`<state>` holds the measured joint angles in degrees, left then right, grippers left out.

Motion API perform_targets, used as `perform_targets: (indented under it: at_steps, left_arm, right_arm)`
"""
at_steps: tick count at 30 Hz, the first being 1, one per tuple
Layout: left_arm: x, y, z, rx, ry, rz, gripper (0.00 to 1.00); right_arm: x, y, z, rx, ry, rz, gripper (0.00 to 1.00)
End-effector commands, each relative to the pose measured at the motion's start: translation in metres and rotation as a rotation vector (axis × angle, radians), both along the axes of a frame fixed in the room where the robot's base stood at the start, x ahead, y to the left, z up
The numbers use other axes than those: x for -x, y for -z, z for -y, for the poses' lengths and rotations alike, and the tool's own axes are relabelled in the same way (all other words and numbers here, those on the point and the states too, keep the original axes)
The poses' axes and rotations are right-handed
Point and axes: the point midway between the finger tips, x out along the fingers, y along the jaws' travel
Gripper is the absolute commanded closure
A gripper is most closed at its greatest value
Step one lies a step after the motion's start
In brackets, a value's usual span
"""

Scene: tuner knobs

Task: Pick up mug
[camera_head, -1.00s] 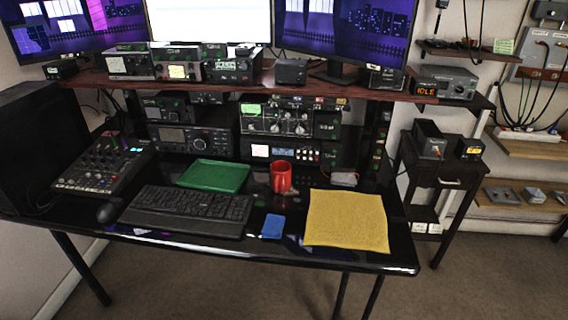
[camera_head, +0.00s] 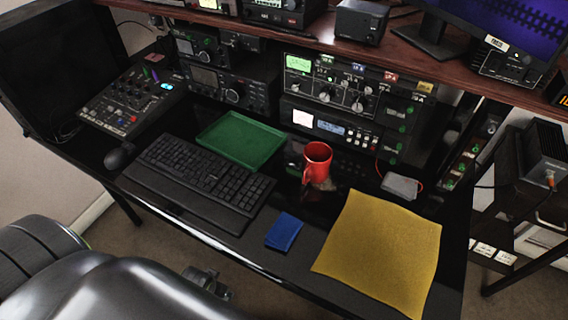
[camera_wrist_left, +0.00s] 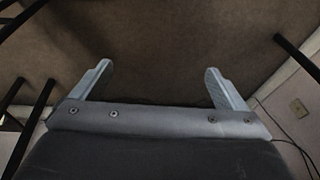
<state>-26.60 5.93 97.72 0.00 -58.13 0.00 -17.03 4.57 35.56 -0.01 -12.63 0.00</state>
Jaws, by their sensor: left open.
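A red mug (camera_head: 317,162) stands upright on the black desk between the green tray and the yellow cloth. Its handle is on its left front side. My left gripper (camera_wrist_left: 158,82) is open and empty in the left wrist view, with its two fingers wide apart over the brown floor. In the head view my left arm comes in at the lower left, and a small dark part of the gripper (camera_head: 207,283) shows below the desk's front edge, well short of the mug. My right gripper is not in view.
A green tray (camera_head: 241,140) lies left of the mug, behind a black keyboard (camera_head: 200,177). A blue cloth (camera_head: 284,231) and a yellow cloth (camera_head: 381,250) lie in front. Radio units (camera_head: 345,110) stand behind under a wooden shelf (camera_head: 300,38). A grey box (camera_head: 401,186) is at right.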

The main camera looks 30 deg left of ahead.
Motion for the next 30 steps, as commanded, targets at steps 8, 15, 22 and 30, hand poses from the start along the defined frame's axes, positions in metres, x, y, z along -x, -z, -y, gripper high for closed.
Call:
perform_targets:
  at_steps: [8, 15, 22, 30]
  left_arm:
    - [-0.011, -0.108, 0.006, -0.016, 0.003, 0.054, 0.05]
    - [-0.001, -0.173, 0.012, -0.025, 0.005, 0.081, 0.05]
    - [-0.029, -0.213, 0.033, 0.012, 0.047, 0.208, 0.05]
    - [-0.151, -0.266, 0.090, 0.110, 0.185, 0.638, 0.05]
  right_arm:
    - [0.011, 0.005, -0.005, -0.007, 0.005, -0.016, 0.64]
    - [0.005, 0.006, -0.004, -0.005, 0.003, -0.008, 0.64]
    - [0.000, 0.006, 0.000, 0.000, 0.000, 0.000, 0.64]
    - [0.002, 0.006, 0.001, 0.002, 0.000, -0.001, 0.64]
